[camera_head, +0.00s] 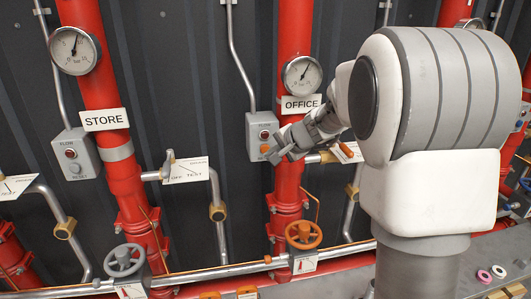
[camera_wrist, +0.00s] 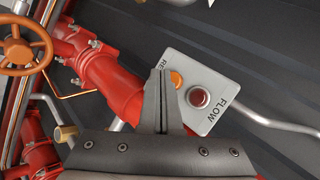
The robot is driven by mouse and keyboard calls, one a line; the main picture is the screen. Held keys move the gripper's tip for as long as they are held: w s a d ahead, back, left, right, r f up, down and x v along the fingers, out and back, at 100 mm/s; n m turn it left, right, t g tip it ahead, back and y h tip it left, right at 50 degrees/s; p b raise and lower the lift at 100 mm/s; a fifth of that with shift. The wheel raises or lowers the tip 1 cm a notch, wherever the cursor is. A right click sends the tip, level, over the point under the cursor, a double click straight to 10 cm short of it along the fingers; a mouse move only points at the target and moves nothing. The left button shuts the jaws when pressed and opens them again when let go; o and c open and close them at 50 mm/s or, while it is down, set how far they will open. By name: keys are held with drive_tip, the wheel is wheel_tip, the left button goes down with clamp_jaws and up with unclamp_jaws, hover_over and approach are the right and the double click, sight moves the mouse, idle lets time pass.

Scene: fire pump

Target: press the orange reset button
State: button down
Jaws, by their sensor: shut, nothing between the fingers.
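The orange reset button (camera_head: 264,148) is on a grey flow box (camera_head: 252,125) by the pipe labelled OFFICE, below a dark red round lamp (camera_head: 264,134). In the wrist view the orange button (camera_wrist: 176,79) shows just beside the tips of my gripper (camera_wrist: 160,72), next to the red lamp (camera_wrist: 199,97). My gripper (camera_head: 271,156) is shut and empty, its fingertips close to the button. I cannot tell whether they touch it. In the wrist view the fingers hide part of the box face (camera_wrist: 190,62).
A similar box with a grey button (camera_head: 82,155) stands left by the STORE sign (camera_head: 104,119). Red pipes, gauges (camera_head: 302,75), a test lever (camera_head: 168,163) and an orange handwheel (camera_head: 303,235) surround the area. An orange handwheel also shows in the wrist view (camera_wrist: 18,48).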

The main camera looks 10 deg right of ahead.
drive_tip(key=s+b, duration=0.2)
drive_tip(key=s, duration=0.3)
idle(0.5)
idle(0.5)
drive_tip(key=s+a+r+n+g, duration=0.1)
drive_tip(key=s+n, duration=0.2)
drive_tip(key=s, duration=0.4)
drive_tip(key=s+a+r+n+g+h, duration=0.1)
drive_tip(key=s+a+n, duration=0.1)
drive_tip(key=s, duration=0.6)
drive_tip(key=s+a+r+n+g, duration=0.1)
drive_tip(key=s+n, duration=0.2)
drive_tip(key=s, duration=0.4)
drive_tip(key=s+d+f+n+h, duration=0.2)
drive_tip(key=s+d+h, duration=0.1)
drive_tip(key=s, duration=0.6)
drive_tip(key=shift+f+n, duration=0.35)
drive_tip(key=shift+n, duration=0.05)
